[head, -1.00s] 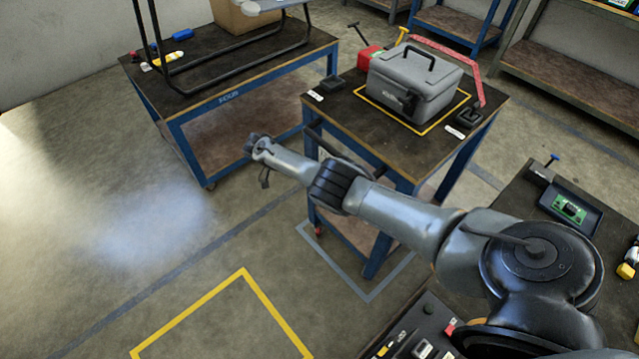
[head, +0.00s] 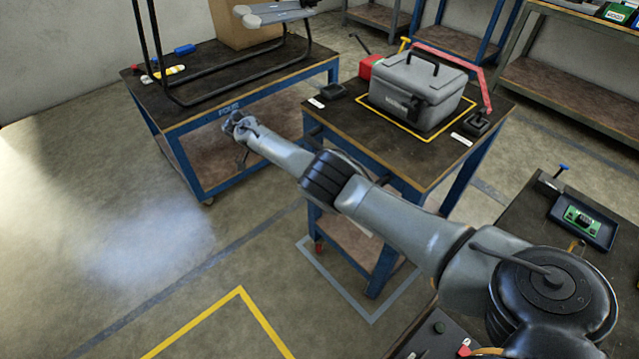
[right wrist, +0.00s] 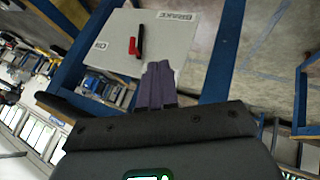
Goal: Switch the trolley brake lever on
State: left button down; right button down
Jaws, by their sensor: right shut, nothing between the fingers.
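The trolley (head: 350,128) stands mid-view in the head view, with a blue frame, a dark top and a small caster. In the right wrist view a pale panel (right wrist: 118,28) carries a label that appears to read BRAKE and a smaller label on its left side. The brake lever (right wrist: 140,40), red and black, is on this panel. My right gripper (right wrist: 158,68) is shut and empty, its fingertips apparently just below the lever in the picture; contact cannot be told. In the head view my right gripper (head: 236,124) is left of the trolley, where the panel is hidden. My left gripper is out of view.
A grey case (head: 415,90) sits on the trolley inside a yellow outline. A blue-framed workbench (head: 240,100) with a black tubular frame stands at the back left. A dark bench (head: 525,215) is at the right. The floor at the lower left is clear.

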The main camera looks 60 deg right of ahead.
jog(key=s+d+f+p, duration=0.3)
jog(key=s+f+p, duration=0.3)
jog(key=s, duration=0.3)
jog(key=shift+f, duration=0.35)
jog(key=shift+s, duration=0.15)
